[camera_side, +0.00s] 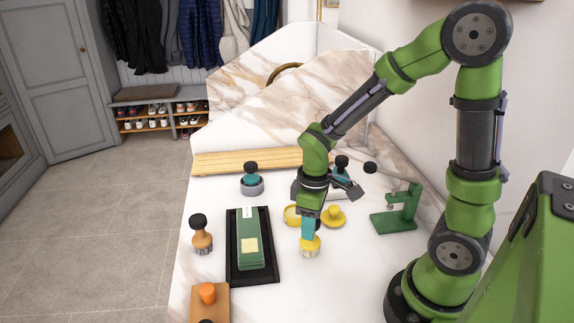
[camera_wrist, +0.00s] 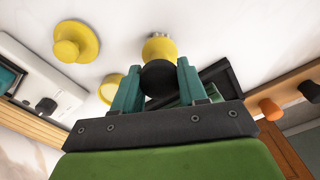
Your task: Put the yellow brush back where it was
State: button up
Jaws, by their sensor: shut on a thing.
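The yellow brush (camera_side: 311,243) has a yellow body, pale bristles below and a black knob. My gripper (camera_side: 309,230) points down with its teal fingers at the brush, to the right of the black tray. In the wrist view the black knob (camera_wrist: 158,78) sits between the two teal fingers, and the yellow body (camera_wrist: 160,47) shows beyond it. My gripper is shut on the brush's knob. The brush looks upright; I cannot tell whether its bristles touch the counter.
A black tray (camera_side: 234,270) holds a green box (camera_side: 250,228). A yellow tin (camera_side: 291,216) and yellow knobbed lid (camera_side: 333,215) stand behind the brush. A tan brush (camera_side: 202,238), grey-teal brush (camera_side: 252,184), green stand (camera_side: 402,212) and slatted wooden rack (camera_side: 245,161) surround them. Bare counter lies in front.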

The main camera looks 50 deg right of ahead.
jog(key=o, duration=1.1)
jog(key=shift+f, duration=0.1)
jog(key=shift+o, duration=0.2)
notch_tip(320, 180, up, 11)
jog(key=shift+r, duration=0.1)
jog(key=s+a+r+m+t+y, duration=0.2)
jog(key=s+a+r+m+t, duration=0.2)
jog(key=r+m+t, duration=0.2)
jog(key=shift+s+r+m+t, duration=0.35)
jog(key=shift+m+t, duration=0.15)
jog(key=shift+m, duration=0.4)
